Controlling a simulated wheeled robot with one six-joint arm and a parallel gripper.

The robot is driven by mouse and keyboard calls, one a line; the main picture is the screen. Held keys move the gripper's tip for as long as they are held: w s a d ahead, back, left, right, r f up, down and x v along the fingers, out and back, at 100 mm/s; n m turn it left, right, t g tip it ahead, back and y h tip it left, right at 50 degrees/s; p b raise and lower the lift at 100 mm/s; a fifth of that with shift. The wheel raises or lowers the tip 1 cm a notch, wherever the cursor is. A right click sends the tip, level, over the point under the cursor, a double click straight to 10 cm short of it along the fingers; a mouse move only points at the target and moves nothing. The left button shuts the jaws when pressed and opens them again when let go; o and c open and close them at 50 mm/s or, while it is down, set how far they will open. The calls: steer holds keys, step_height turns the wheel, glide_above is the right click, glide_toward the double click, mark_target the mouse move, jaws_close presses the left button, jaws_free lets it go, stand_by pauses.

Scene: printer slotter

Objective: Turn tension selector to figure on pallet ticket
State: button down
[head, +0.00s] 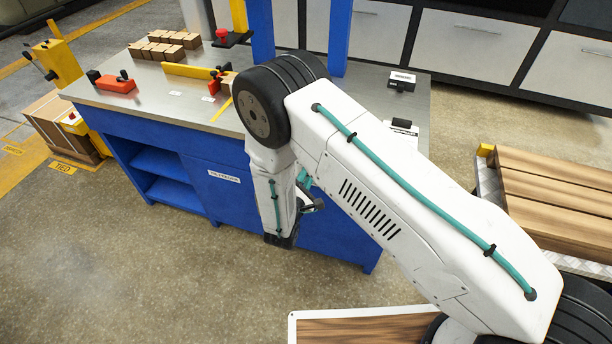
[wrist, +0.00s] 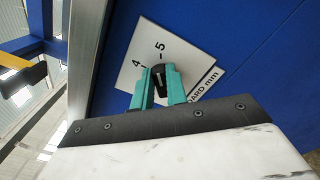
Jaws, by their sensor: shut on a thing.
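In the wrist view a black knob (wrist: 157,84) sits on a white plate (wrist: 187,60) fixed to a blue panel. The figures 4 and 5 show beside tick marks, and a partly covered line of lettering ends in "ARD mm". My gripper (wrist: 158,73) has its two teal fingers shut on the knob, one on each side. The fingers hide part of the plate. In the head view my gripper (head: 306,181) is at the front of the blue bench, mostly behind my arm; the knob is hidden there. I cannot make out a pallet ticket figure.
The steel-topped blue bench (head: 212,148) carries an orange block (head: 115,84), brown blocks (head: 165,45) and small dark stands with white labels (head: 403,77). Wooden boards (head: 556,192) lie at the right. The floor left of my arm is clear.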

steer(key=shift+f+m, duration=0.1)
steer(key=shift+m, duration=0.9)
steer(key=c, duration=1.4)
jaws_free()
steer(key=shift+s, duration=0.15)
steer(key=v, duration=0.7)
steer(key=shift+s, duration=0.3)
steer(key=shift+a, duration=0.1)
